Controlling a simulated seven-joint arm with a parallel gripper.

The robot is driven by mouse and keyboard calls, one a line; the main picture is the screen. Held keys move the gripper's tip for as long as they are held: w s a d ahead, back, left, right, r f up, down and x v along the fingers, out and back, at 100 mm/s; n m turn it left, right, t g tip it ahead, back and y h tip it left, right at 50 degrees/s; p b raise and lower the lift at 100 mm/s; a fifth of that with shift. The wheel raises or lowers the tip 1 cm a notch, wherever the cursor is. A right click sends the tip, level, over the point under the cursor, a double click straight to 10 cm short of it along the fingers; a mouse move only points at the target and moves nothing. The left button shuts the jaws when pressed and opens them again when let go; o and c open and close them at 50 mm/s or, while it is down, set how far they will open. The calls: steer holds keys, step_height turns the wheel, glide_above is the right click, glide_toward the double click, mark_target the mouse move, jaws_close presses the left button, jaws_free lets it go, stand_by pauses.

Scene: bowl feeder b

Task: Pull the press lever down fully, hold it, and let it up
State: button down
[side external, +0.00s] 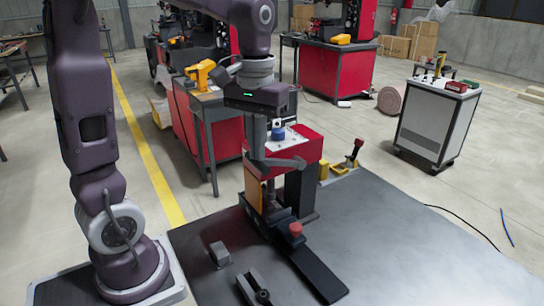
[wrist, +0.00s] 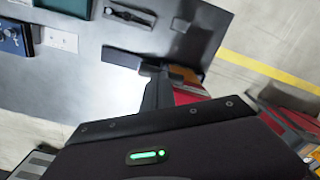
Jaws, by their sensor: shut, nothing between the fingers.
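The press (side external: 310,150) is a red-headed unit with a pale top plate and a dark body on the bench. A small red knob (side external: 295,229) shows low in front of it, above a long black strip; I cannot tell whether it is the lever's end. My gripper (side external: 262,162) is shut and empty, pointing down at the press's left front, close to the head. A grey curved bar (side external: 285,163) runs across the press front by the fingertips; contact is unclear. In the wrist view, dark fingers (wrist: 155,92) overlap red and orange parts (wrist: 187,92).
A grey block (side external: 219,254) and a dark clamp-like part (side external: 255,288) lie on the dark bench plate (side external: 400,245). A small upright handle with a red tip (side external: 355,150) stands behind right. The plate's right side is clear. A white cabinet (side external: 436,120) stands beyond it.

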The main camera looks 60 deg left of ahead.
step_height(320, 180, down, 8)
steer(key=shift+s+r, duration=0.15)
stand_by(1.1)
stand_by(0.4)
steer(key=shift+w+r, duration=0.2)
steer(key=shift+r, duration=2.8)
steer(key=shift+w+r, duration=0.15)
steer(key=shift+r, duration=2.8)
steer(key=s+d+f+m+t, duration=0.1)
steer(key=s+d+m+t, duration=0.1)
steer(key=s, duration=0.5)
steer(key=s+d+f+m+t, duration=0.2)
steer(key=s+d+m+t, duration=0.1)
steer(key=s+d, duration=0.3)
steer(key=shift+s+m+t, duration=0.3)
steer(key=shift+s+m, duration=0.05)
steer(key=shift+m, duration=0.15)
